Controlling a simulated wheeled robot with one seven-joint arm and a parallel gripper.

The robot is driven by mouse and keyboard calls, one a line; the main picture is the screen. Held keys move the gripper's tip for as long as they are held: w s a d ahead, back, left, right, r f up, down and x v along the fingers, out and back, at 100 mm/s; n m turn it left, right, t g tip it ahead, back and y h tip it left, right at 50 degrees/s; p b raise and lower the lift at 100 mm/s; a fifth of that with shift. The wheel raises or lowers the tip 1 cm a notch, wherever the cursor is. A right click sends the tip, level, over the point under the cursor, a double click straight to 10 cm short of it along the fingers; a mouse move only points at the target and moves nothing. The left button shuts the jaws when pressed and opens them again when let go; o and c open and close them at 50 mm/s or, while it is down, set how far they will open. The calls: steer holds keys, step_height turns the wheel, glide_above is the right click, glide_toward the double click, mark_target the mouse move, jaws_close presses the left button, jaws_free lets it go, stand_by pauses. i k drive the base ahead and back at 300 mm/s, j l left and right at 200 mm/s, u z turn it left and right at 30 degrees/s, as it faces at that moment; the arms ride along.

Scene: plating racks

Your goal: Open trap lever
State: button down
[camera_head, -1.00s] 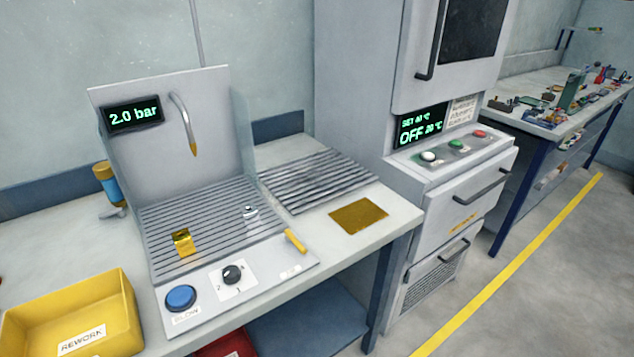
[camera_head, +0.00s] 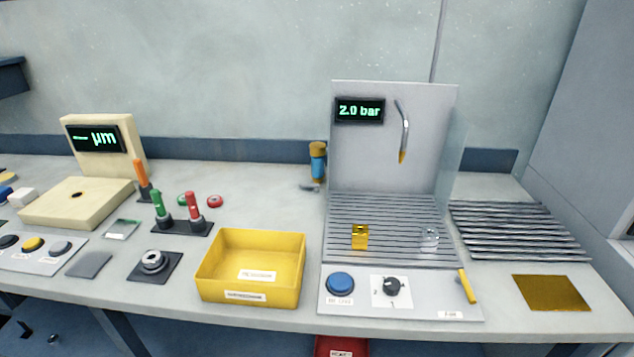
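A short yellow lever (camera_head: 466,286) sits at the right front edge of the grey blow-off station (camera_head: 395,307), tilted, with a small unreadable label beside its lower end. I cannot tell from the label whether it is the trap lever. A blue and brown cylindrical unit (camera_head: 318,162) stands behind the station's left side, with a small grey part at its foot. My gripper is not in view.
A blue button (camera_head: 340,284) and a black dial (camera_head: 391,286) are on the station's front panel. A yellow gold block (camera_head: 360,236) and a small clear object (camera_head: 429,238) rest on its slats. A yellow bin (camera_head: 250,268) stands to the left. A gold plate (camera_head: 552,293) lies to the right.

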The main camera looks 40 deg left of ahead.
mark_target(316, 188)
steer(key=u, duration=1.45)
steer(key=i+u, duration=0.2)
steer(key=i+j, duration=0.1)
steer(key=i, duration=0.8)
